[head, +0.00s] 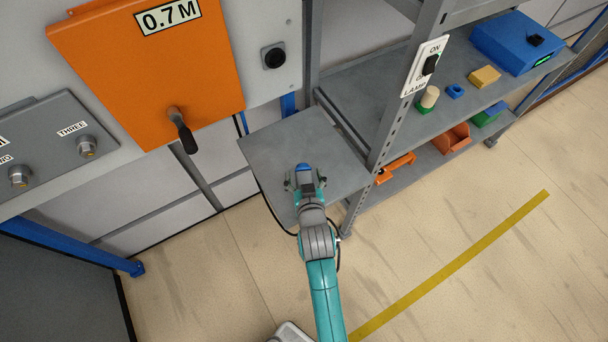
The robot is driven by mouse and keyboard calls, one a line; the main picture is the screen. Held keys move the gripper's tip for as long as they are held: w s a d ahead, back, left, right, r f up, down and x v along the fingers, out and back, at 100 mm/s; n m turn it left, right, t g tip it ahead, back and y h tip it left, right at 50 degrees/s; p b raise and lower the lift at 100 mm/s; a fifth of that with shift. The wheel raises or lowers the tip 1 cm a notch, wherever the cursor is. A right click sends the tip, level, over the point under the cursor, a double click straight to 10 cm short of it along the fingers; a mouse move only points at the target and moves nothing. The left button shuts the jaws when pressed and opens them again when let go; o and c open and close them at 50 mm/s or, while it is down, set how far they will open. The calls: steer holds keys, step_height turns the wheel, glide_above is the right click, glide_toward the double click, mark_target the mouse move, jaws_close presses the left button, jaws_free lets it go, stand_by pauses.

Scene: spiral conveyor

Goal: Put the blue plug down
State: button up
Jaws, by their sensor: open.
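The blue plug (304,168) is at the end of my arm in the head view, over the grey side shelf (275,145). My gripper (304,176) is open, with its fingers on either side of the plug. The lower part of the plug is hidden by the gripper. I cannot tell whether the fingers touch it, but it appears to be at the shelf surface.
An orange cabinet door (150,75) with a black handle is at left. A rack post (405,110) with a lamp switch (427,66) stands right of the shelf. The rack shelf holds a blue box (515,42), a yellow block (484,77) and small parts. Bare shelf surrounds the plug.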

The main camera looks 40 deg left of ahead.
mark_target(304, 174)
steer(key=shift+w+a+f, duration=0.2)
steer(key=shift+w+a, duration=0.05)
steer(key=c, duration=1.4)
step_height(304, 174, up, 10)
steer(key=shift+r, duration=0.1)
